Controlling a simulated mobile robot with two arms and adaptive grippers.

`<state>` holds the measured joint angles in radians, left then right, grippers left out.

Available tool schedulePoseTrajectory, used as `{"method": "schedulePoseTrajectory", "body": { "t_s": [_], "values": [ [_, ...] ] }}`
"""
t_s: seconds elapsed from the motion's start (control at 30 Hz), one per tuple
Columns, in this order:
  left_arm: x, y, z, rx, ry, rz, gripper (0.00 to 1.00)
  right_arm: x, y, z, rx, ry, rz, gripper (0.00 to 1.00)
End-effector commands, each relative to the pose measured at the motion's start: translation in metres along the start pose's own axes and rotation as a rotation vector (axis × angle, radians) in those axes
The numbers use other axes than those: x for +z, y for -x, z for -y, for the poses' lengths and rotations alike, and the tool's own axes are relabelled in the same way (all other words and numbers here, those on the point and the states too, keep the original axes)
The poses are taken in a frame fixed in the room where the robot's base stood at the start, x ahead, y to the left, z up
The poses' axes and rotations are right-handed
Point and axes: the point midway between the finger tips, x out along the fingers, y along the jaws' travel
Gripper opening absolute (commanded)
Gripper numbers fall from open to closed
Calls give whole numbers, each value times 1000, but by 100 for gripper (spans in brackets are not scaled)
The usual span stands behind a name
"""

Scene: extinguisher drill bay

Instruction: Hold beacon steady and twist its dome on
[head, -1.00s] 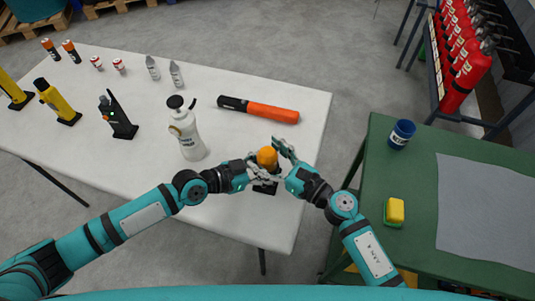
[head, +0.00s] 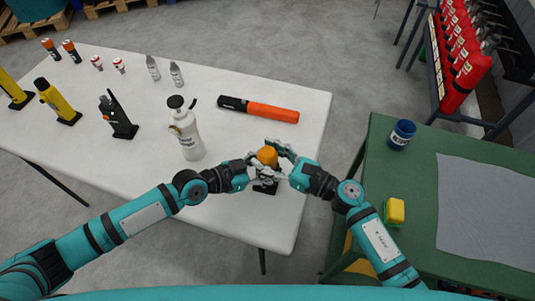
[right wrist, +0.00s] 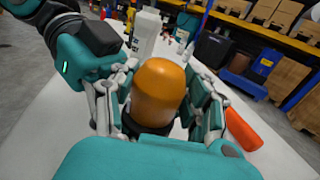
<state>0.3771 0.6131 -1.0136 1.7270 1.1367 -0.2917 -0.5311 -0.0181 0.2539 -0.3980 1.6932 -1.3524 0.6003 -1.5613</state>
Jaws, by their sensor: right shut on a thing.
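The orange dome (head: 267,155) sits over the dark beacon base (head: 265,188) near the right front of the white table. My right gripper (head: 272,151) is shut on the dome. In the right wrist view the dome (right wrist: 158,88) stands between its two fingers, with a dark ring under it. My left gripper (head: 257,168) comes in from the left, its fingers closed about the beacon's body below the dome. The fingers partly hide the join, so I cannot tell how far the dome is seated.
A white bottle (head: 186,134) and an orange-black baton (head: 258,109) stand and lie behind the beacon on the white table (head: 215,220). The green table (head: 350,215) at right holds a blue can (head: 402,134) and a yellow sponge (head: 395,211). A gap separates the tables.

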Motion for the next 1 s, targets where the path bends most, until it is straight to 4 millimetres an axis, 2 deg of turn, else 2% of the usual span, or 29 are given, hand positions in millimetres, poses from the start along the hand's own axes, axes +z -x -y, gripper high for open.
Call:
{"method": "schedulePoseTrajectory", "body": {
  "t_s": [0.7,1.0],
  "values": [
    [-1,0,0,0,0,-2,7,0,-1,2,657,2,-2,15],
    [-1,0,0,1,0,-2,7,0,-1,1,884,1,-2,15]
  ]
}}
